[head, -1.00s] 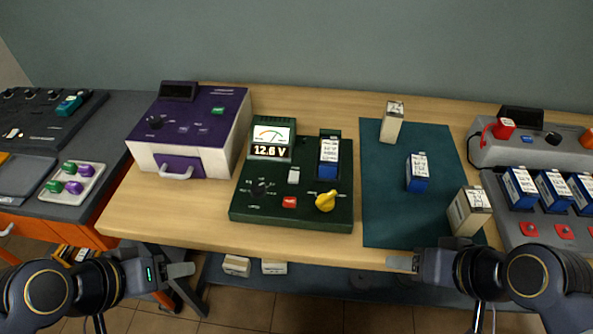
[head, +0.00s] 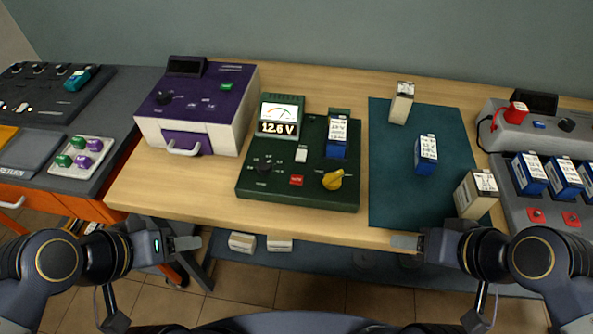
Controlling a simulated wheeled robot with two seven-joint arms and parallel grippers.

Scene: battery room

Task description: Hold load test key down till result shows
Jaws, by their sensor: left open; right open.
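The green tester (head: 300,198) stands on the wooden table in the head view. Its display (head: 278,129) reads 12.6 V under a needle dial. A blue battery (head: 337,137) sits in its slot at the back right. The tester carries a red key (head: 296,180), a yellow knob (head: 333,180), a black knob (head: 264,165) and a white switch (head: 301,155). The key labels are too small to read surely. My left gripper (head: 195,243) is open and empty below the table's front edge, left of the tester. My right gripper (head: 398,242) is open and empty at the front edge, right of the tester.
A purple-topped unit (head: 197,105) stands left of the tester. A teal mat (head: 395,205) on the right holds a blue battery (head: 426,154) and two beige ones. A grey charger (head: 518,142) is at far right. Bare table lies before the tester.

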